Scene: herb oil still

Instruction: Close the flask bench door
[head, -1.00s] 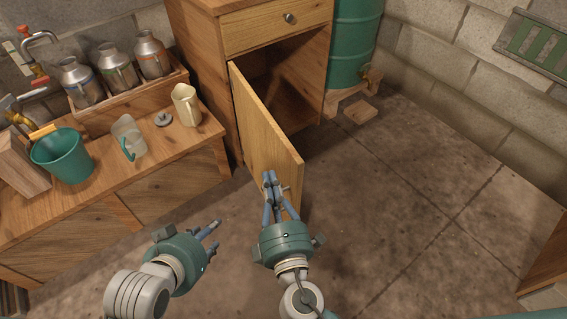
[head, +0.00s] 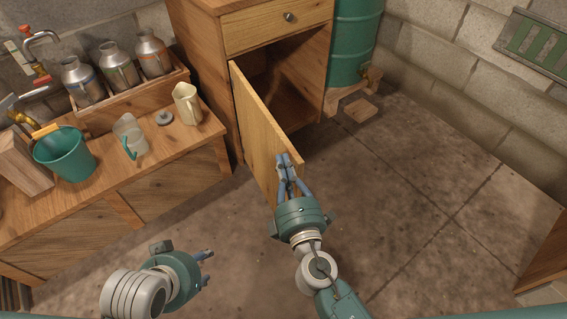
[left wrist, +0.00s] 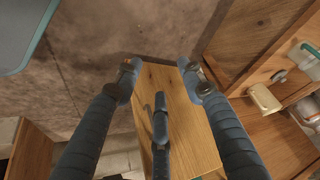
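The flask bench door (head: 258,122) is a light wood panel standing wide open from the left side of the bench (head: 205,75). My right gripper (head: 286,160) is at the door's free end, overlapping its near upper corner. Its fingers look close together, but I cannot tell whether they grip the door. The door's knob is not visible now. My left gripper (head: 208,268) hangs over the floor, left of the door and apart from it. In the left wrist view its fingers (left wrist: 160,78) are spread and empty, with the door (left wrist: 175,115) behind them.
A low wooden counter (head: 165,170) at left holds a green bucket (head: 64,155), a clear jug (head: 130,135), a cream jug (head: 187,104) and a crate of metal flasks (head: 118,68). A drawer (head: 275,26) tops the bench opening. A green barrel (head: 352,45) stands right. Floor (head: 420,180) at right is clear.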

